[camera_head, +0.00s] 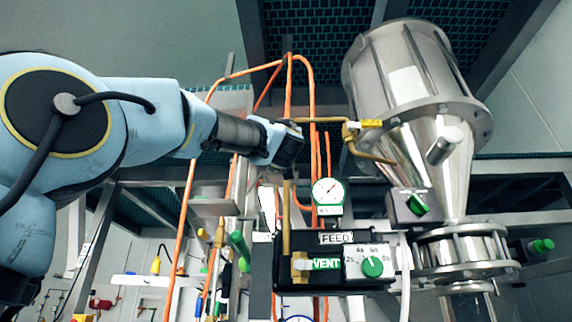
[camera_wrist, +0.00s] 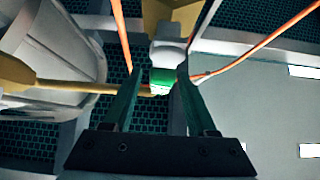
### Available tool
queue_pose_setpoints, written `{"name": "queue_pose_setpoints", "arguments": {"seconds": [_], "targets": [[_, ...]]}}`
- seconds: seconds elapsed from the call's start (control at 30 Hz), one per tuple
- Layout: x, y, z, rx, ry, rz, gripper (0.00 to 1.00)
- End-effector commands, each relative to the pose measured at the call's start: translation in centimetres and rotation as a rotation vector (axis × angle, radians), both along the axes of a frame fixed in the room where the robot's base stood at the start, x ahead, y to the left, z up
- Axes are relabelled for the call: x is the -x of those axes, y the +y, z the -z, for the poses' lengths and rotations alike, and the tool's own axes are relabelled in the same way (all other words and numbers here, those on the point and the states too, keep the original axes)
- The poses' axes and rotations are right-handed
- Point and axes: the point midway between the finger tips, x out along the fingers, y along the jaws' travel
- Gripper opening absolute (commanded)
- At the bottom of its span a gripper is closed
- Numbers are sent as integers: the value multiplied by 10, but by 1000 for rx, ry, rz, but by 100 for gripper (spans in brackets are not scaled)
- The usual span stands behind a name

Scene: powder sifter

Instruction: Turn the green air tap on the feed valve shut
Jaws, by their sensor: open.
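In the wrist view a small green piece (camera_wrist: 161,78), which looks like the tap, shows between my two fingertips, below a white body and a brass part. I cannot tell whether the fingers touch it. My gripper (camera_wrist: 157,72) is open. In the head view my gripper (camera_head: 290,147) is at the end of the brass pipe (camera_head: 325,119), above the black box labelled FEED (camera_head: 337,238). The green tap is not clearly visible there and seems hidden behind my gripper. A pressure gauge (camera_head: 328,191) stands just below and to the right.
The steel hopper (camera_head: 427,150) stands close on the right, with a green knob (camera_head: 417,204) at its lower side. Orange hoses (camera_head: 310,75) run up around my gripper. A green dial (camera_head: 372,267) and a green VENT label (camera_head: 326,264) are on the box.

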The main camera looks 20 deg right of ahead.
Motion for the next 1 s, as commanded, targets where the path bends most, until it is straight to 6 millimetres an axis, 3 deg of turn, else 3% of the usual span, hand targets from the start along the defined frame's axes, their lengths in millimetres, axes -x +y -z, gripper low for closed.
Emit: {"name": "queue_pose_setpoints", "arguments": {"seconds": [0.03, 0.2, 0.6, 1.0], "targets": [[-5, -3, -11, -3, -1, -1, 57], [-16, -8, -20, -2, -1, -1, 57], [-20, -9, -21, 0, 0, 0, 56], [-20, -9, -21, 0, 0, 0, 11]]}}
